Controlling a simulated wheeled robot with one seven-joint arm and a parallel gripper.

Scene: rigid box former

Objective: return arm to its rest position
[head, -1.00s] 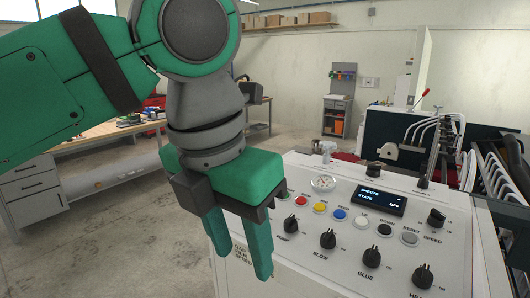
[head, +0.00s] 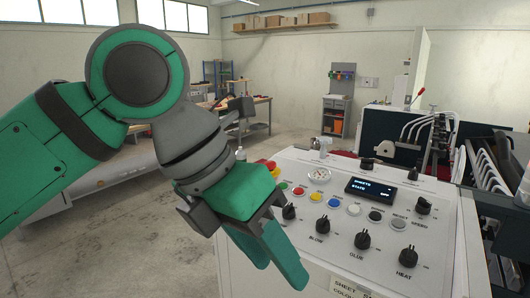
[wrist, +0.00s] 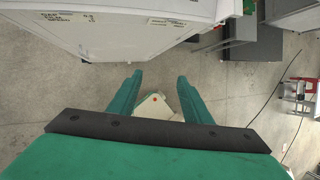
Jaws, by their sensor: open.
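My gripper (head: 276,266) hangs at the lower middle of the head view, in front of the machine's left edge. Its green fingers point down and to the right. In the wrist view the fingers of my gripper (wrist: 156,95) stand apart with nothing held between them. My green arm bends down from the upper left in the head view.
The white control panel (head: 330,235) with knobs, coloured buttons and a small display (head: 370,190) is close on the right. A workbench (head: 245,108) stands behind my arm. Open concrete floor (head: 95,235) lies at lower left. A cable (wrist: 275,98) crosses the floor in the wrist view.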

